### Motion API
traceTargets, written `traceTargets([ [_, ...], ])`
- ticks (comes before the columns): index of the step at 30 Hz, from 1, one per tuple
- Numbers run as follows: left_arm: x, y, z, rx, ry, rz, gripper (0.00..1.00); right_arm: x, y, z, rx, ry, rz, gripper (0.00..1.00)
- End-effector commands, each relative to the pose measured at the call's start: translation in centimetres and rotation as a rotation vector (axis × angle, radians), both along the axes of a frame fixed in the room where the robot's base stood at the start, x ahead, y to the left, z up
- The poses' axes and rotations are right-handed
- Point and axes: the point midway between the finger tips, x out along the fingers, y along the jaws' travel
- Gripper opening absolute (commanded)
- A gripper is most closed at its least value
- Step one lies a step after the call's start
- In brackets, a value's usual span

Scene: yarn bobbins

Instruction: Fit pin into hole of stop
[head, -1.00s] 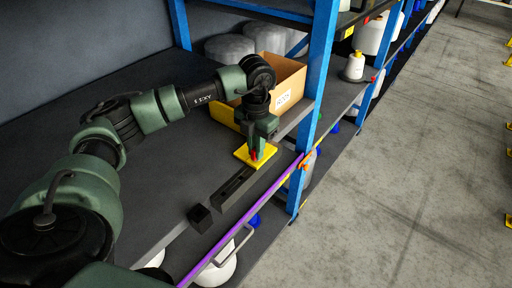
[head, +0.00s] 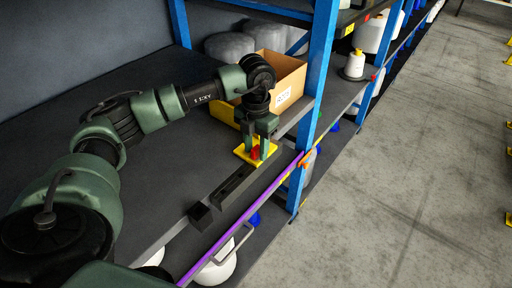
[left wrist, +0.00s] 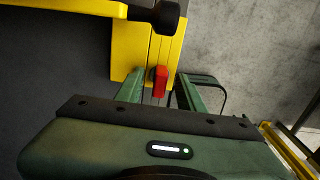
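The yellow stop (head: 242,152) lies flat on the dark shelf near its front edge. The red pin (head: 256,153) stands at the stop; how deep it sits in a hole cannot be told. In the left wrist view the pin (left wrist: 159,82) shows against the yellow stop (left wrist: 126,50). My left gripper (head: 258,153) points down over the stop with its fingers apart, one on each side of the pin. The wrist view also shows a gap between the fingers and the pin. My right gripper is not in view.
A dark slotted block (head: 235,186) and a small black block (head: 199,215) lie along the shelf's front edge. A cardboard box (head: 289,77) stands behind the gripper. A blue upright (head: 317,85) rises close on the right. The dark shelf surface (head: 150,190) is clear at left.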

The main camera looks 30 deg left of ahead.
Motion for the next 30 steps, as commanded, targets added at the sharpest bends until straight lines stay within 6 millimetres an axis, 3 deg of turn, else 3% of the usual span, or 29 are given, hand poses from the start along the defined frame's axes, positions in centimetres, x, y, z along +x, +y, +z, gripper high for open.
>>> traceTargets([
  [8,0.1,0.0,0.5,0.0,-0.002,0.0,0.38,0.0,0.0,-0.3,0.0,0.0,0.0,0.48],
  [21,0.1,0.0,7.1,-0.001,-0.003,0.0,0.38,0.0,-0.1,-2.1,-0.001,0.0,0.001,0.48],
  [30,0.0,0.0,7.8,0.0,0.0,0.0,0.38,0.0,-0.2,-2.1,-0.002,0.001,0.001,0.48],
])
